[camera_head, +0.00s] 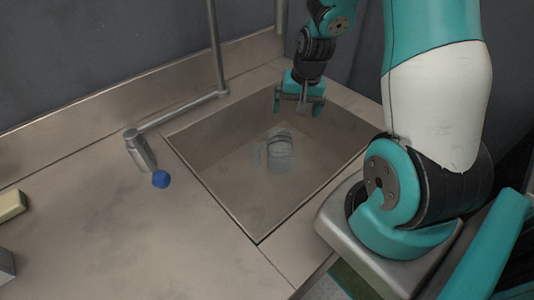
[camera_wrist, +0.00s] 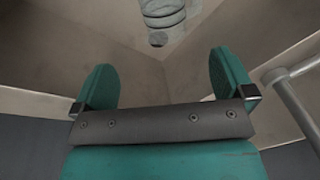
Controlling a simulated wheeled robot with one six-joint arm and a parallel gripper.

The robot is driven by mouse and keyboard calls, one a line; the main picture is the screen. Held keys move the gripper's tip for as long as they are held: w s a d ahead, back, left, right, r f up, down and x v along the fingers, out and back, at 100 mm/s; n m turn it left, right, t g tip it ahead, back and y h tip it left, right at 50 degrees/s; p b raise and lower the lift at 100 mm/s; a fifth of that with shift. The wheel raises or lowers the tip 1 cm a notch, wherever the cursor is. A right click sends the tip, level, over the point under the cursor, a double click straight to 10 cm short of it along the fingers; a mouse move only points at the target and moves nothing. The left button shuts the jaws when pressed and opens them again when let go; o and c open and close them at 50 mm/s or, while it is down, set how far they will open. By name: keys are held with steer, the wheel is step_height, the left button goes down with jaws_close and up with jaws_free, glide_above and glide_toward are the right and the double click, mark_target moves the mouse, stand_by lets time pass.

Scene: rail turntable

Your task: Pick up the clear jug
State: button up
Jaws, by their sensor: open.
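The clear jug (camera_head: 281,152) is see-through and stands inside the sunken basin (camera_head: 225,152). Its handle appears to be on its left side in the head view. In the wrist view the jug (camera_wrist: 162,14) shows at the top edge, partly cut off by the frame. My gripper (camera_head: 299,108) is open and empty above the far right part of the basin. In the wrist view its two teal fingers (camera_wrist: 163,75) are spread wide, with the jug beyond them and not between them.
A metal pipe tap (camera_head: 180,111) with a blue knob (camera_head: 161,179) stands along the basin's left side; its pipe (camera_wrist: 290,95) shows right of my fingers. A pale yellow block (camera_head: 11,205) lies at the far left.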

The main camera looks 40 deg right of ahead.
mark_target(283, 142)
steer(key=w+f, duration=0.1)
steer(key=f, duration=0.5)
steer(key=w+f, duration=0.1)
steer(key=f, duration=0.5)
steer(key=w+f, duration=0.2)
steer(key=f, duration=0.4)
steer(key=shift+a, duration=0.35)
steer(key=shift+f, duration=0.25)
steer(key=c, duration=0.8)
steer(key=shift+o, duration=0.2)
steer(key=shift+r, duration=0.1)
step_height(283, 142, up, 20)
steer(key=shift+r+p, duration=0.15)
steer(key=shift+p, duration=0.2)
